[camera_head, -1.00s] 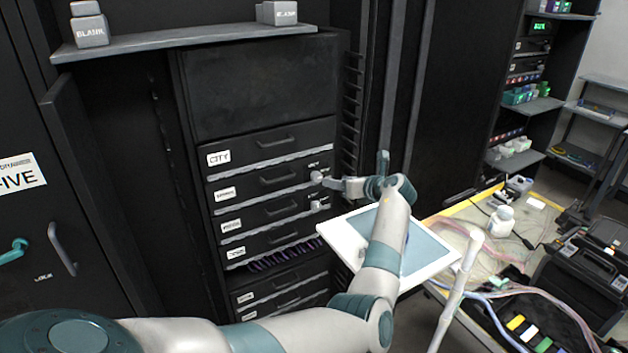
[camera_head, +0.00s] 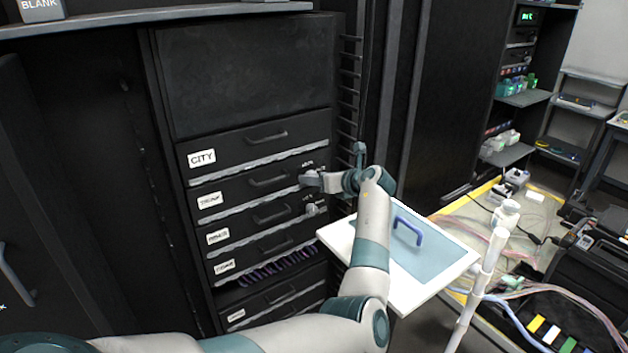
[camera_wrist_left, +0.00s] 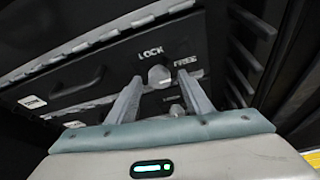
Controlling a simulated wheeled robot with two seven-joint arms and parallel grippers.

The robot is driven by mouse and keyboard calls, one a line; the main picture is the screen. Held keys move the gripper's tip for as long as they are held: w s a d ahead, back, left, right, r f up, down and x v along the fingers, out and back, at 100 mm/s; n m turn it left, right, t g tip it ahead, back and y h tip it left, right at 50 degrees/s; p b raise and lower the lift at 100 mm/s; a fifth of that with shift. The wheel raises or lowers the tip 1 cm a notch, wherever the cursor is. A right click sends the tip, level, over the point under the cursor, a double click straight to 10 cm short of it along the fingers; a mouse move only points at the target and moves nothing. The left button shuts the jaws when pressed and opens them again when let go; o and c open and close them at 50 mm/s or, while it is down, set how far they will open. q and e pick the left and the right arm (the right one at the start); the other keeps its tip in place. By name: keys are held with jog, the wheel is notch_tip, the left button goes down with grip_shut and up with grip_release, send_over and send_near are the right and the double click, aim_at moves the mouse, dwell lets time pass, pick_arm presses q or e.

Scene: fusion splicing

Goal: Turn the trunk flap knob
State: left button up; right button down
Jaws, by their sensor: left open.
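The trunk drawer carries a white TRUNK label (camera_head: 210,201) and is second from the top in the black cabinet in the head view. Its knob is mostly hidden behind my left gripper (camera_head: 309,180) there. In the left wrist view, the pale grey knob (camera_wrist_left: 158,77) sits between the tips of my left gripper (camera_wrist_left: 160,84), with LOCK printed at its upper left and FREE to its right. The two fingers are apart, one on each side of the knob; contact cannot be told. My right gripper is not in view.
A second knob (camera_head: 312,209) sits on the drawer just below. A white-rimmed tray (camera_head: 455,268) with a blue handle (camera_head: 408,229) stands close to the right of the cabinet, below my left forearm. A cluttered table lies farther right.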

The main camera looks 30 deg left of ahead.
pick_arm(q)
jog(key=c, duration=1.1)
jog(key=shift+o, duration=0.2)
jog(key=shift+r, duration=0.1)
